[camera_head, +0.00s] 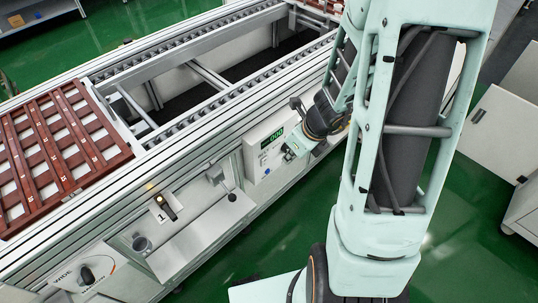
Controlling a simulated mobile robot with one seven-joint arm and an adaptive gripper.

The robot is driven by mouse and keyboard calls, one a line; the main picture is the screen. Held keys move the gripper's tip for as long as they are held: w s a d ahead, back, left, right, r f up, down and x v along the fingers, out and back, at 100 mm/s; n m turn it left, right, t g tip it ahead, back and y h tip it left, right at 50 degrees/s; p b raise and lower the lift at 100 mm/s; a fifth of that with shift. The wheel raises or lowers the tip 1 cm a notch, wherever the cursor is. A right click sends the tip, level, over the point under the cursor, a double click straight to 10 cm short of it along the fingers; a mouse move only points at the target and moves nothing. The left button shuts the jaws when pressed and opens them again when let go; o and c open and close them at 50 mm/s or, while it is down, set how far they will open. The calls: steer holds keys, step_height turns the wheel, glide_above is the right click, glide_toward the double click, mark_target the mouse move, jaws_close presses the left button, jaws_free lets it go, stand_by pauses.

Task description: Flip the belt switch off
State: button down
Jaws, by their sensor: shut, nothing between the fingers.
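My gripper (290,153) is small in view at the end of my arm. It is shut and empty, in front of the white control box (256,160) with a green lit display; I cannot tell whether it touches the box. A dark rotary knob (87,276) sits on a pale panel at the lower left. A small dark unit with a yellow light (165,206) stands beside a plate marked 1. Which of these is the belt switch is not clear, and part of the control box is hidden by my gripper.
The conveyor frame (172,148) with roller rails runs diagonally across the view. A red-brown slatted tray (62,150) lies on its left end. A steel shelf (205,235) juts from the front side. Green floor is open below; white cabinets (493,132) stand at right.

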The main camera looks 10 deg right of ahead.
mark_target(265, 162)
steer(key=shift+f, duration=0.1)
steer(key=shift+w+a+f+b, duration=0.7)
steer(key=shift+w+f, duration=0.4)
steer(key=shift+f, duration=0.35)
steer(key=shift+w+a+f+b, duration=0.55)
steer(key=shift+w+f+b, duration=0.4)
steer(key=shift+f, duration=0.45)
steer(key=shift+w+a+f+b, duration=0.6)
steer(key=shift+w+f, duration=0.6)
steer(key=shift+f, duration=0.25)
